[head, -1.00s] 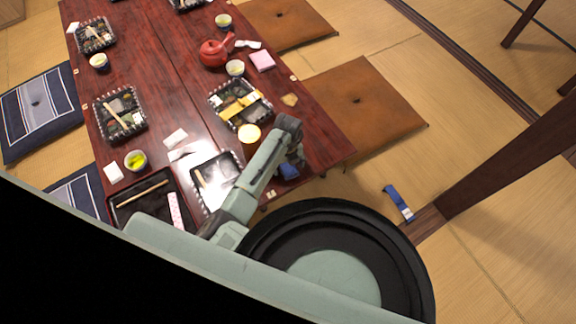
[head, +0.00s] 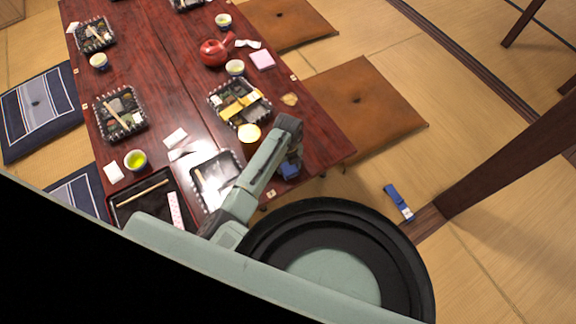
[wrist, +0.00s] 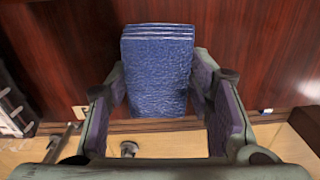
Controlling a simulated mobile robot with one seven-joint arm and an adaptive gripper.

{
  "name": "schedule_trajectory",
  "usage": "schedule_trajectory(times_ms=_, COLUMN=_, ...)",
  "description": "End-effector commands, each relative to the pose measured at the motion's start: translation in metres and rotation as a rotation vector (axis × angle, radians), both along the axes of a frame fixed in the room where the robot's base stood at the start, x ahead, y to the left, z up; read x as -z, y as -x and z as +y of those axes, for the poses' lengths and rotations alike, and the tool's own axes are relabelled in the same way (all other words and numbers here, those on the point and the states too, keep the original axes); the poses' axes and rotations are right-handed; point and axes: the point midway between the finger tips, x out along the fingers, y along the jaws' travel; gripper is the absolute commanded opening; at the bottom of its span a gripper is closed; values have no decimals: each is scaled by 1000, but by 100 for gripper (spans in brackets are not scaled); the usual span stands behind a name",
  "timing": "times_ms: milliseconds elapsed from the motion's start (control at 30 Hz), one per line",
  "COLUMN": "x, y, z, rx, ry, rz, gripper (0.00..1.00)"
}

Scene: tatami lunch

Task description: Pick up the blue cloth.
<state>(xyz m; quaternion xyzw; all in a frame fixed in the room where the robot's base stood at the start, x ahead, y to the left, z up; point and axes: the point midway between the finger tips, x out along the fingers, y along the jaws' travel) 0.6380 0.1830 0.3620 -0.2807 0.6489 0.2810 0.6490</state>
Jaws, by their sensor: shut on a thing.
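The blue cloth (wrist: 158,72) is a folded, textured stack that stands between the fingers of my gripper (wrist: 160,84) in the wrist view. My gripper is shut on it, with a finger along each side. In the head view the blue cloth (head: 290,171) shows as a small patch below the end of my arm, by the near right edge of the table. My arm hides most of the gripper there. I cannot tell whether the cloth is clear of the tabletop.
A blue strip (head: 398,201) lies on the tatami near a wooden post (head: 500,160). Brown cushions (head: 365,105) lie right.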

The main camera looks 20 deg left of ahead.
Motion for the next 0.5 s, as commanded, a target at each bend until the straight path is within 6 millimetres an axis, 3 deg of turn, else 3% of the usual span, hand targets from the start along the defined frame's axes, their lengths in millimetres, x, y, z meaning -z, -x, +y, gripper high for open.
schedule_trajectory(times_ms=267, x=-6, y=0, z=1, rx=0, ry=-1, rz=-1, gripper=26)
schedule_trajectory(times_ms=467, x=-34, y=-1, z=1, rx=1, ry=-2, rz=-4, gripper=26)
schedule_trajectory(times_ms=500, x=-35, y=6, z=-1, rx=-2, ry=1, rz=-1, gripper=26)
